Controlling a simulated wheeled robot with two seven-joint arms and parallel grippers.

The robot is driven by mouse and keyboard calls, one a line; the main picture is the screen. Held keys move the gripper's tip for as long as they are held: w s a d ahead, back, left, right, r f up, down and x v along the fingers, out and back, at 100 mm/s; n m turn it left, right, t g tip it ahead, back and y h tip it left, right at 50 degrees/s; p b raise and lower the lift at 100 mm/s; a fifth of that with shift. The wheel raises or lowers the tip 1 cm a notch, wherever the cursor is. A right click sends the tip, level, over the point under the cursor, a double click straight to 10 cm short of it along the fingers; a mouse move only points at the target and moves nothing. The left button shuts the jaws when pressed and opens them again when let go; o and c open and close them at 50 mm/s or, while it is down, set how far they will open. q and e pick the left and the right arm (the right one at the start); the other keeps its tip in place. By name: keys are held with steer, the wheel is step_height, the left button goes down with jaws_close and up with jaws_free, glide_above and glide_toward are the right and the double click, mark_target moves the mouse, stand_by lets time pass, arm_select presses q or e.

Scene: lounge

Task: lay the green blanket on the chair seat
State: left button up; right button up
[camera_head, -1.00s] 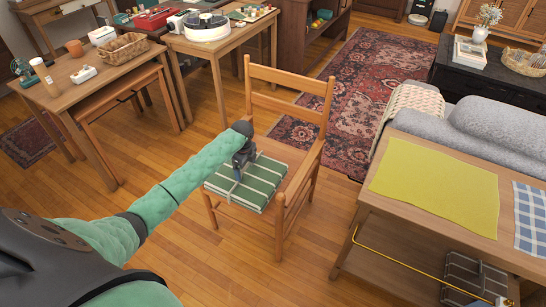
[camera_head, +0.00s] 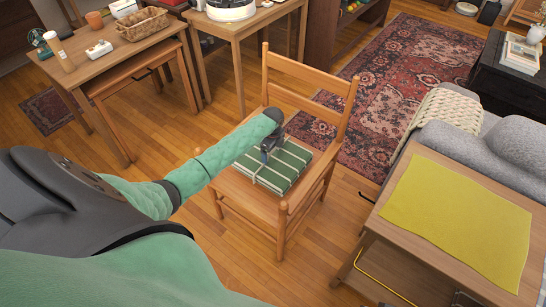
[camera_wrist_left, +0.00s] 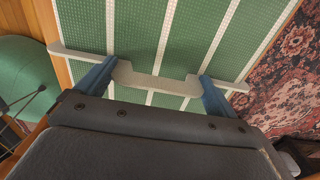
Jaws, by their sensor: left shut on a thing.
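The green blanket (camera_head: 287,172) is a folded flat bundle with white stripes and a pale band around it. It is at the wooden chair seat (camera_head: 240,187), over the seat's middle and back part. Bare seat shows at its front left. I cannot tell whether its whole underside touches the seat. My left gripper (camera_head: 266,155) is above the blanket, pointing down, shut on its pale band. In the left wrist view the blue fingers (camera_wrist_left: 158,84) sit at the band, with the striped blanket (camera_wrist_left: 185,40) filling the view beyond. My right gripper is out of view.
A side table with a yellow cloth (camera_head: 455,215) stands to the right. Wooden tables (camera_head: 125,55) stand at the left, and a patterned rug (camera_head: 390,100) lies behind the chair. Floor is clear in front.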

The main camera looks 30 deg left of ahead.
mark_target(272, 157)
arm_select(q)
steer(key=shift+s+f, duration=0.1)
steer(key=shift+f, duration=1.95)
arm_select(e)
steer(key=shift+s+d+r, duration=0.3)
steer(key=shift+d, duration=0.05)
arm_select(q)
steer(key=o, duration=1.5)
steer(key=shift+f, duration=0.15)
step_height(272, 157, up, 11)
steer(key=shift+f, duration=0.1)
steer(key=shift+r, duration=0.7)
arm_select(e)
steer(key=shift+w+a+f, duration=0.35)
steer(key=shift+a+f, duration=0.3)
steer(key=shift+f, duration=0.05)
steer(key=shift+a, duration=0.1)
